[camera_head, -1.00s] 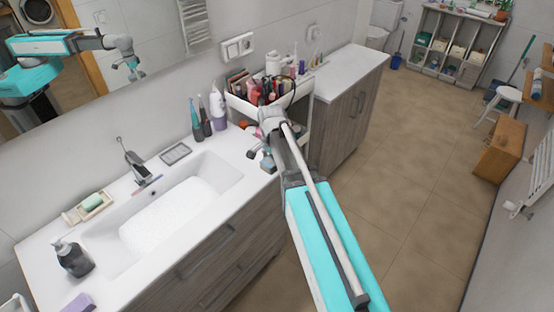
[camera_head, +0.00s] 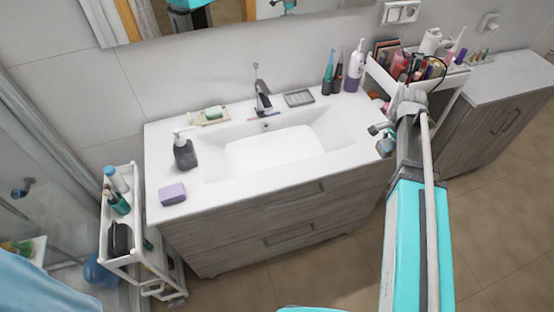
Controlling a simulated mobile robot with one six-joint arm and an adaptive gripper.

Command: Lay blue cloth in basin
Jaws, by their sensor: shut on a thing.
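The white basin (camera_head: 330,135) is set in the vanity top, below a dark faucet (camera_head: 262,95). Its floor is pale, and I see no blue cloth in it. A light blue cloth (camera_head: 40,285) shows at the lower left edge, cut off by the frame. My gripper (camera_head: 384,144) is right of the basin, near the counter's right end. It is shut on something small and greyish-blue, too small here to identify.
Toothbrushes (camera_head: 333,75) stand behind right. A cosmetics cart (camera_head: 440,98) is close behind my gripper. A white trolley (camera_head: 128,258) stands left. Floor ahead is clear.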

